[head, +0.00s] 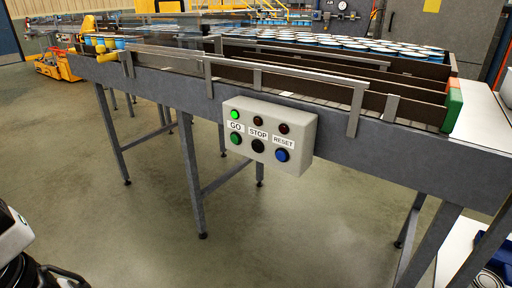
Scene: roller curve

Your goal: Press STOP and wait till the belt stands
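A pale control box (268,134) is fixed to the front side of the conveyor (180,90). It has a green GO button (236,138), a black STOP button (258,146) in the middle and a blue RESET button (282,155). Above them, the green lamp (235,114) over GO is lit and the two dark red lamps (259,120) look unlit. Whether the belt moves cannot be told from one frame. My gripper is not clearly in view; part of my own body shows at the lower left edge.
Many blue-rimmed cans (340,42) stand on the conveyor at the back. A few cans (105,42) are near a yellow part at its left end. An orange and green block (453,103) sits at the right end. Grey legs stand below; the floor (250,240) in front is clear.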

